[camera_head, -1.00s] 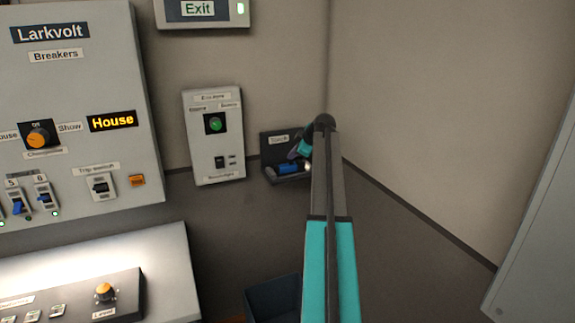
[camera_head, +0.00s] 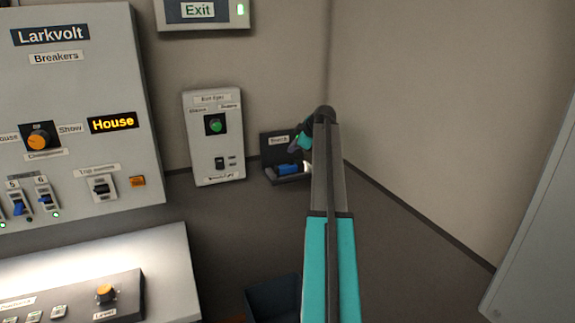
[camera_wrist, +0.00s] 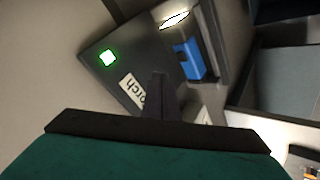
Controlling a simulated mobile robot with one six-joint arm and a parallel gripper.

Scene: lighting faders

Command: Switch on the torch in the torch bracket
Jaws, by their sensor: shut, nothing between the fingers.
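The dark torch bracket (camera_head: 270,155) is on the back wall near the corner, with a "Torch" label; it fills the middle of the wrist view (camera_wrist: 117,75). The blue torch (camera_head: 288,169) lies in its tray and also shows in the wrist view (camera_wrist: 188,60). A green light on the bracket is lit in the wrist view. My gripper (camera_head: 293,149) is shut and empty, just above the torch and apart from it; its dark fingers (camera_wrist: 160,90) overlap the bracket label. My arm hides the bracket's right side.
A panel with a green button (camera_head: 214,124) and a switch is left of the bracket. The Larkvolt breaker cabinet (camera_head: 75,80) and lit desk (camera_head: 150,250) are further left. A dark bin (camera_head: 270,298) stands below. A grey cabinet (camera_head: 535,235) is at right.

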